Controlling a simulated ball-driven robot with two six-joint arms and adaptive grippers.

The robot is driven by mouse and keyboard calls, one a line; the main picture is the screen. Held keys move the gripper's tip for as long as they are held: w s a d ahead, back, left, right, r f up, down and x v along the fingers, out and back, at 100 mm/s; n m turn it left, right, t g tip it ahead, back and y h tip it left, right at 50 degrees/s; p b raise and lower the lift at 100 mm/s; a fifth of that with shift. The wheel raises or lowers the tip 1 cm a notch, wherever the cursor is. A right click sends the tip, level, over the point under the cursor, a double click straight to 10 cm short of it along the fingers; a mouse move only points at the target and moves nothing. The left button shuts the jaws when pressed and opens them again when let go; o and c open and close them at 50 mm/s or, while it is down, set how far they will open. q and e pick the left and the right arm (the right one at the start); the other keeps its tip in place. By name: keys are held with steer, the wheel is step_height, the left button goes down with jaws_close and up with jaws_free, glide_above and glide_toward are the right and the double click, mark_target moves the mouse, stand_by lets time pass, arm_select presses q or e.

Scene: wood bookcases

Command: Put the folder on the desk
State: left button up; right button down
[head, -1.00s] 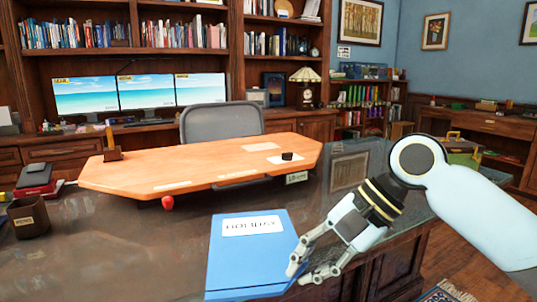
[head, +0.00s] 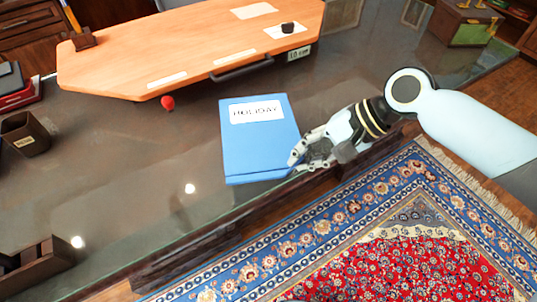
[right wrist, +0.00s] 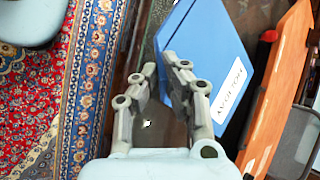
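The blue folder (head: 262,150), with a white HOLIDAY label, lies flat on the dark desk (head: 120,190) near its front edge. It also shows in the right wrist view (right wrist: 205,50), beyond the right-hand finger. My right gripper (head: 298,163) is beside the folder's lower right corner, its fingertips close to it. In the right wrist view the fingers (right wrist: 163,70) are apart with nothing seen clamped between them. Whether a finger touches the folder I cannot tell. My left gripper is not in view.
An orange wooden board (head: 190,50) with a red knob (head: 168,102) lies behind the folder. A brown cup (head: 27,135) and a dark tray (head: 35,268) stand at the left. A patterned rug (head: 390,240) covers the floor before the desk. The desk left of the folder is clear.

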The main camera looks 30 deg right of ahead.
mark_target(277, 153)
steer(key=w+a+f, duration=0.1)
steer(key=w, duration=0.1)
steer(key=w+a+f, duration=0.3)
steer(key=w, duration=0.1)
steer(key=shift+a+f, duration=0.25)
steer(key=shift+a, duration=0.05)
steer(key=shift+f+b, duration=0.5)
steer(key=shift+f, duration=1.6)
steer(key=c, duration=1.8)
jaws_free()
steer(key=shift+o, duration=0.2)
steer(key=shift+r, duration=0.2)
steer(key=p+v, duration=0.1)
steer(key=v, duration=1.1)
